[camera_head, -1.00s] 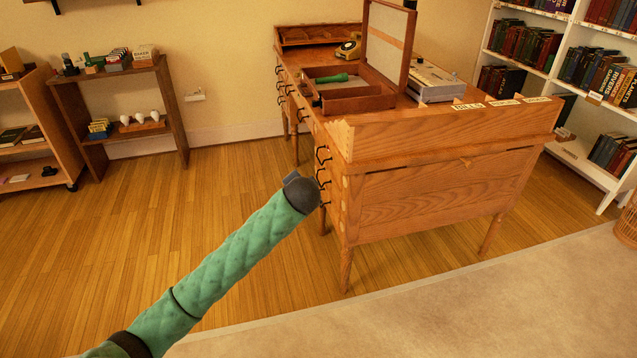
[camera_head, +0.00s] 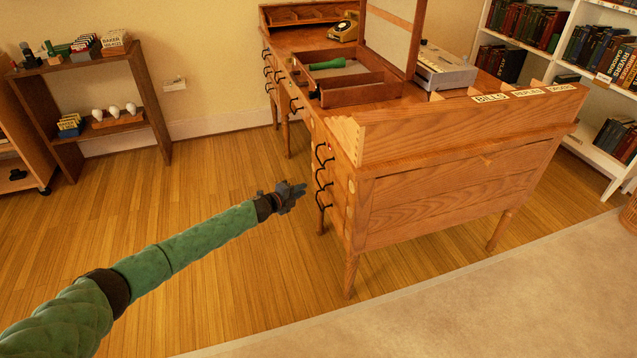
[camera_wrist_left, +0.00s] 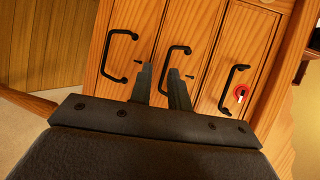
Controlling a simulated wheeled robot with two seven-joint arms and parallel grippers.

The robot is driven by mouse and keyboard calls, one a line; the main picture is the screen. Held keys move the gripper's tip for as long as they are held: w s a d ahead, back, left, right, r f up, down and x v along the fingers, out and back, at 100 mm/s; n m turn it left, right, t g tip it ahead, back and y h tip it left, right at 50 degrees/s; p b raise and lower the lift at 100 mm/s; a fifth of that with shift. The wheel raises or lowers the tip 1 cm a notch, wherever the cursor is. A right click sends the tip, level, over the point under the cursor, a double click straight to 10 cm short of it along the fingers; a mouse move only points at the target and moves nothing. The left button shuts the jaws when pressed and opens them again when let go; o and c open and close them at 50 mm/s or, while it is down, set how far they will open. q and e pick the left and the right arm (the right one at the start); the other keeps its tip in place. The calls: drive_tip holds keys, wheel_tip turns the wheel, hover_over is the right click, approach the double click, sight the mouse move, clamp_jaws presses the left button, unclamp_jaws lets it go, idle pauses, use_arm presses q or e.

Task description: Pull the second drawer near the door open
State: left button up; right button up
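The wooden desk (camera_head: 440,200) has a near stack of drawers with black bar handles on its left side. The top handle (camera_head: 322,155), second handle (camera_head: 322,178) and third handle (camera_head: 323,198) show one below another; these drawers look shut. My left gripper (camera_head: 303,190) is just left of the handles. In the left wrist view, my left gripper (camera_wrist_left: 159,70) is open, its fingertips in front of the middle drawer's handle (camera_wrist_left: 164,62). I cannot tell whether they touch it. The drawer to the right bears a red-rimmed round piece (camera_wrist_left: 241,92). My right gripper is out of view.
An open-lidded box (camera_head: 360,92) and a grey machine (camera_head: 445,70) stand on the desk. A small shelf (camera_head: 150,90) stands against the wall, a white bookcase (camera_head: 590,140) at right. The wooden floor (camera_head: 200,190) left of the desk is clear.

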sight(319, 184)
use_arm(q)
drive_tip(key=shift+m+g+h, duration=0.3)
drive_tip(key=shift+m+h, duration=0.4)
drive_tip(key=shift+m, duration=0.1)
drive_tip(key=shift+w+d+f+b, duration=0.15)
drive_tip(key=shift+w+d, duration=0.5)
drive_tip(key=shift+d, duration=0.55)
drive_tip(key=shift+w+d+b, duration=0.1)
drive_tip(key=shift+w+d, duration=0.5)
drive_tip(key=shift+d, duration=0.6)
drive_tip(key=shift+w+d+f+b, duration=0.15)
drive_tip(key=shift+w+d, duration=0.5)
drive_tip(key=shift+d, duration=0.55)
drive_tip(key=shift+c, duration=0.5)
clamp_jaws()
